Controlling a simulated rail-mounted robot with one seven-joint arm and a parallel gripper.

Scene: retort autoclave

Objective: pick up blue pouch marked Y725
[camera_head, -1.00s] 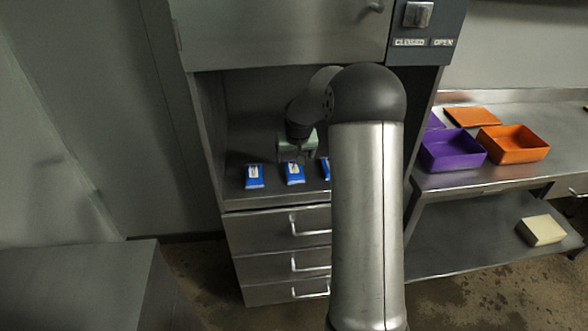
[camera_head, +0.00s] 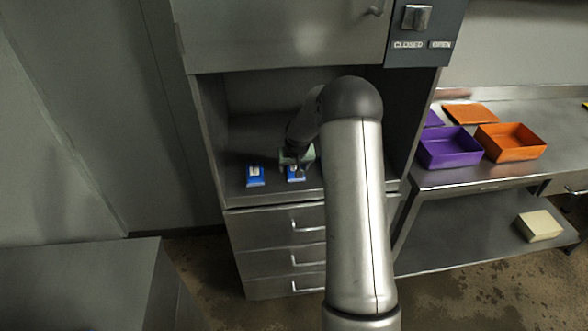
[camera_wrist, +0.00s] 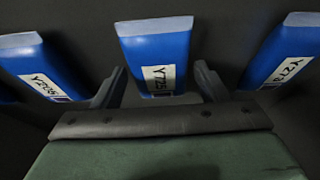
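The blue pouch marked Y725 (camera_wrist: 155,55) has a pale top end and a white label, and is in the middle of the wrist view. My gripper (camera_wrist: 158,86) is open, with one finger on each side of this pouch's lower part; I cannot tell whether they touch it. In the head view my gripper (camera_head: 297,164) is down over a blue pouch (camera_head: 294,174) on the cabinet shelf and partly hides it.
Another blue pouch (camera_head: 255,176) lies to the left on the shelf (camera_head: 238,194). In the wrist view, neighbouring pouches flank the middle one, including one at left (camera_wrist: 45,65) and one at right (camera_wrist: 285,52). Cabinet walls enclose the shelf. Purple (camera_head: 450,150) and orange (camera_head: 510,142) bins stand on the right bench.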

